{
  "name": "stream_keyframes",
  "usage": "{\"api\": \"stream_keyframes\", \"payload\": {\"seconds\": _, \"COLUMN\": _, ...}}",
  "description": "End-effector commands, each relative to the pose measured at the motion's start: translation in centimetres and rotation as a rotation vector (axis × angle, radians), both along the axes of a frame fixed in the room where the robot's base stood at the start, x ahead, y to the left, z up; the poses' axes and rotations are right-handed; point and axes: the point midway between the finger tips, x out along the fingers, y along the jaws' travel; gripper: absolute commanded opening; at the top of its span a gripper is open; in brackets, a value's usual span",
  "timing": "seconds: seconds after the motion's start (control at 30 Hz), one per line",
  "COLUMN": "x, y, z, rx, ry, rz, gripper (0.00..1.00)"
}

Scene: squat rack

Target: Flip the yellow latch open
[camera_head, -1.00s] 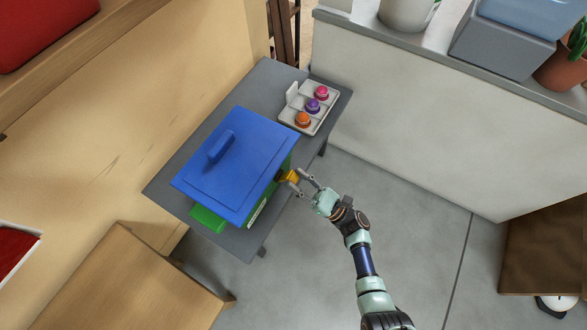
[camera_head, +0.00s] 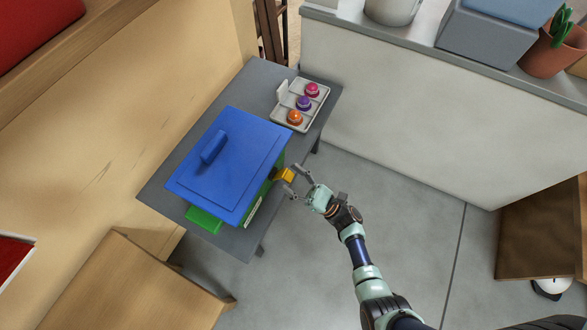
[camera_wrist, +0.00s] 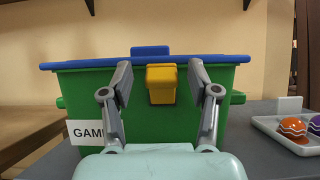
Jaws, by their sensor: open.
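A green box (camera_wrist: 90,97) with a blue lid (camera_head: 240,155) stands on a grey table. The lid is on the box and has a raised blue handle. The yellow latch (camera_wrist: 161,83) sits on the front wall of the box, just under the lid rim; it also shows in the head view (camera_head: 285,175). My gripper (camera_wrist: 161,78) is open in front of the box, with one finger on each side of the latch. In the head view, my gripper (camera_head: 294,181) reaches the latch from the right. I cannot tell whether the fingers touch it.
A light tray (camera_head: 273,124) with orange, purple and pink items stands on the grey table (camera_head: 160,188) beside the box. A white wall with a ledge (camera_head: 400,120) rises to the right. A wooden table (camera_head: 120,290) is at lower left. The floor around my arm is clear.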

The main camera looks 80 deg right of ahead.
Motion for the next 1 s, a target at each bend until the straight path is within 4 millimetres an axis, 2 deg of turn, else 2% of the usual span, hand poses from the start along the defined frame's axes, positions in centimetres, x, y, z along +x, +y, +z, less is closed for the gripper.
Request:
{"api": "stream_keyframes", "payload": {"seconds": 0.27, "x": -0.4, "y": 0.1, "z": -0.2, "rx": 0.000, "ry": 0.000, "rz": -0.001, "gripper": 0.60}}
{"api": "stream_keyframes", "payload": {"seconds": 0.37, "x": -1.6, "y": 0.4, "z": -1.1, "rx": 0.002, "ry": 0.002, "rz": -0.004, "gripper": 0.60}}
{"api": "stream_keyframes", "payload": {"seconds": 0.7, "x": -8.1, "y": 2.3, "z": -5.4, "rx": 0.002, "ry": -0.001, "rz": -0.006, "gripper": 0.60}}
{"api": "stream_keyframes", "payload": {"seconds": 0.83, "x": -9.3, "y": 2.8, "z": -6.3, "rx": 0.000, "ry": 0.000, "rz": -0.004, "gripper": 0.60}}
{"api": "stream_keyframes", "payload": {"seconds": 1.0, "x": -9.7, "y": 3.0, "z": -6.5, "rx": -0.001, "ry": 0.000, "rz": 0.001, "gripper": 0.60}}
